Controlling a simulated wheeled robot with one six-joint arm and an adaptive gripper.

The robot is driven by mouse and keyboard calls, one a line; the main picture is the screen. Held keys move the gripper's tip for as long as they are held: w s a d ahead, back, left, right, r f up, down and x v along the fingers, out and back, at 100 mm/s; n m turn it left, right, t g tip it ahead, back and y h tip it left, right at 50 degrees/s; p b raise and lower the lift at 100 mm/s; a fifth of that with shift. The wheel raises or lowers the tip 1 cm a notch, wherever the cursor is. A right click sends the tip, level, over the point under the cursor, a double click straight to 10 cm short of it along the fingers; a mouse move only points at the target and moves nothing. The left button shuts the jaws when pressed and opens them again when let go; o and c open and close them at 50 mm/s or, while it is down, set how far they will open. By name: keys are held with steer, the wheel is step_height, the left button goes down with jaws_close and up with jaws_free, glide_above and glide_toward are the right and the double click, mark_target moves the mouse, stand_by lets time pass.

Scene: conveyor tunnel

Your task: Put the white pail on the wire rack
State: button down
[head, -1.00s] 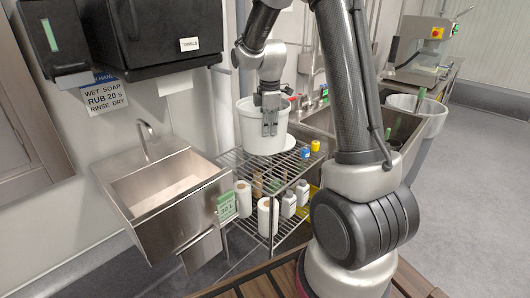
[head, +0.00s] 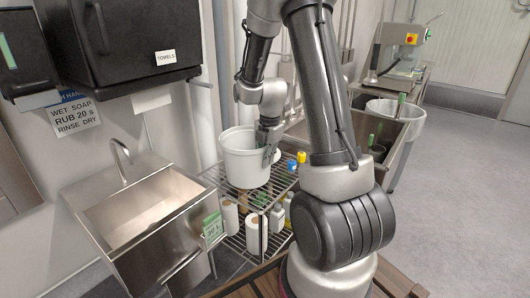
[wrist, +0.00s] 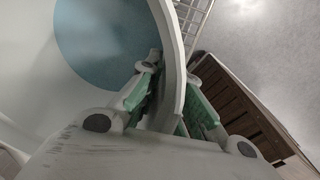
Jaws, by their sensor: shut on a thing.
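The white pail (head: 240,165) is upright in the head view, over the top shelf of the wire rack (head: 212,175). Its base is at or just above the shelf wires; I cannot tell if it touches. My gripper (head: 270,155) is at the pail's right side, shut on its rim. In the wrist view, the green-padded fingers of my gripper (wrist: 168,105) stand on both sides of the pail's wall (wrist: 178,75). The pail's inside shows a bluish round bottom. The pail hides part of the shelf.
Blue and yellow small bottles (head: 297,160) stand close to the pail's right on the rack. Paper rolls (head: 256,232) and bottles fill the lower shelf. A steel hand sink (head: 140,210) is at left, a towel box (head: 120,45) above it. A wooden slatted surface (head: 250,286) lies in front.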

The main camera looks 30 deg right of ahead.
mark_target(266, 171)
steer(key=shift+f, duration=2)
steer(key=c, duration=1.6)
jaws_free()
